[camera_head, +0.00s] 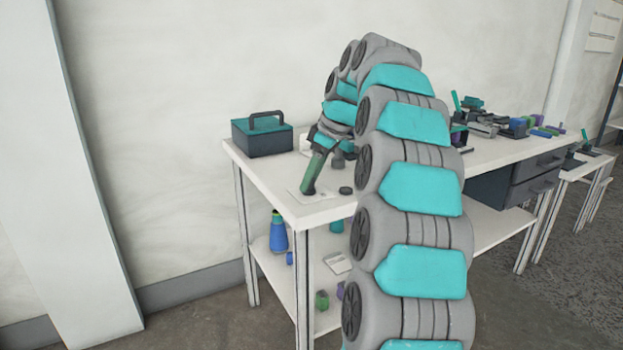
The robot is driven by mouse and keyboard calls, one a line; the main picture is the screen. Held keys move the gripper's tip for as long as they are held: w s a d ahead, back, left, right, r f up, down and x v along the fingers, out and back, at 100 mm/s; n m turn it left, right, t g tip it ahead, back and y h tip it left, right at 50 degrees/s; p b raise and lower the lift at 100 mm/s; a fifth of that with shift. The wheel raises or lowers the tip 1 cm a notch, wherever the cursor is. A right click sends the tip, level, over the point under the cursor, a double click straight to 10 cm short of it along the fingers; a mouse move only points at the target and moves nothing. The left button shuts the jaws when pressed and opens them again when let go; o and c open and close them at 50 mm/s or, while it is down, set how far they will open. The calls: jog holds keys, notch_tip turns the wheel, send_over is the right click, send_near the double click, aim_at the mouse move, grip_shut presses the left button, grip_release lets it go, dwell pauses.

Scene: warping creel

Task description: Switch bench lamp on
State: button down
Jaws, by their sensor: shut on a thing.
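My gripper (325,142) is over the near left end of the white workbench (262,184), pointing down. It is shut on the upper end of a dark green cylinder (315,171). The cylinder is tilted, its top leaning right, and its lower end is at a pale flat plate (298,192) on the bench top. I cannot tell if this cylinder is part of the bench lamp. No lamp head or lit bulb is clearly visible. My arm covers the middle of the bench.
A dark toolbox with teal lid (262,136) stands at the back left corner. A small black disc (346,190) lies right of the cylinder. Tools and small parts (490,125) crowd the far right. A blue bottle (278,232) stands on the lower shelf.

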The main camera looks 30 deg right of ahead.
jog(key=m, duration=0.2)
jog(key=m+t+h+b, duration=0.1)
jog(key=m, duration=0.1)
jog(key=shift+a+h, duration=0.1)
jog(key=shift+h, duration=0.2)
jog(key=m+h, duration=0.1)
jog(key=m, duration=0.3)
jog(key=shift+s, duration=0.1)
jog(key=m+h, duration=0.2)
jog(key=m, duration=0.2)
jog(key=shift+a+r+m, duration=0.1)
jog(key=shift+a+m, duration=0.05)
jog(key=shift+m, duration=0.15)
jog(key=shift+a+m+g+h, duration=0.1)
jog(key=shift+m+g+h, duration=0.45)
jog(key=shift+m, duration=1.25)
jog(key=shift+c, duration=1.8)
grip_release()
jog(key=v, duration=0.7)
jog(key=shift+a+r, duration=0.2)
jog(key=shift+r, duration=0.1)
